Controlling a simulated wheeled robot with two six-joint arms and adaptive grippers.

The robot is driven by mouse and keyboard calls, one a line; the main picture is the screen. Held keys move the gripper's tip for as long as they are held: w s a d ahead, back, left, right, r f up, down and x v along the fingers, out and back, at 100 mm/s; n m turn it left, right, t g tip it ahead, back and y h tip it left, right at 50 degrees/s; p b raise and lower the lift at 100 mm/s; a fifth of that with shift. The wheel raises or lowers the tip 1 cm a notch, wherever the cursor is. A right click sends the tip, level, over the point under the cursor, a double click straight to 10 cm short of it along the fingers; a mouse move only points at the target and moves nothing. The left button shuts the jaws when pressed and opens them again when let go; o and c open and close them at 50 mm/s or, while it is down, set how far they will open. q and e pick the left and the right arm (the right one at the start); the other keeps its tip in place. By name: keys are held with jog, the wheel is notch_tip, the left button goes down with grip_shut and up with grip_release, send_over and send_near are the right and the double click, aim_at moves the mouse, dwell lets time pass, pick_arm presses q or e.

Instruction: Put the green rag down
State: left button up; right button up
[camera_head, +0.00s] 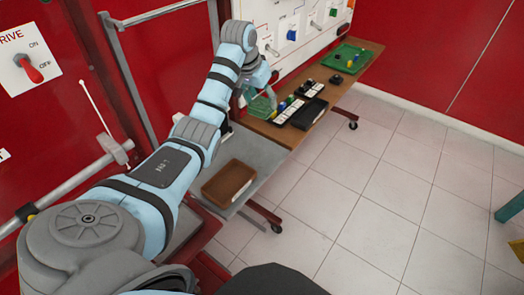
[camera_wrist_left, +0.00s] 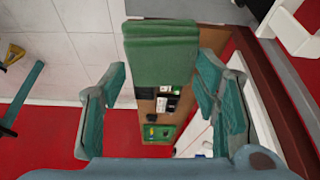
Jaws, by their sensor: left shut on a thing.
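The green rag (camera_head: 262,104) hangs at my left gripper (camera_head: 258,84) in the head view, above the near end of the wooden bench. In the left wrist view the rag (camera_wrist_left: 161,55) is a folded, flat green piece between the two teal fingers of my left gripper (camera_wrist_left: 160,95). The gripper is shut on the rag. The rag's lower edge overlaps the bench in the picture, and I cannot tell whether it touches the top. My right gripper is not in view.
The wooden bench (camera_head: 282,134) carries a black tray (camera_head: 309,113), small coloured parts and a green tray (camera_head: 340,62) farther back. A brown tray (camera_head: 229,182) sits on a lower grey surface (camera_head: 258,152). A white panel (camera_head: 285,32) stands behind. The tiled floor at right is mostly clear.

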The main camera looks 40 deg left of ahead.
pick_arm(q)
jog(key=shift+r, duration=0.1)
notch_tip(320, 180, down, 19)
jog(key=b, duration=0.3)
jog(key=shift+d, duration=0.1)
jog(key=shift+c, duration=0.5)
jog(key=shift+s+d+f, duration=0.1)
jog(key=shift+s+f, duration=0.1)
jog(key=shift+f, duration=0.05)
jog(key=o, duration=1.5)
jog(key=shift+f, duration=0.15)
jog(key=shift+o, duration=0.3)
jog(key=shift+w+f, duration=0.1)
jog(key=shift+w, duration=0.15)
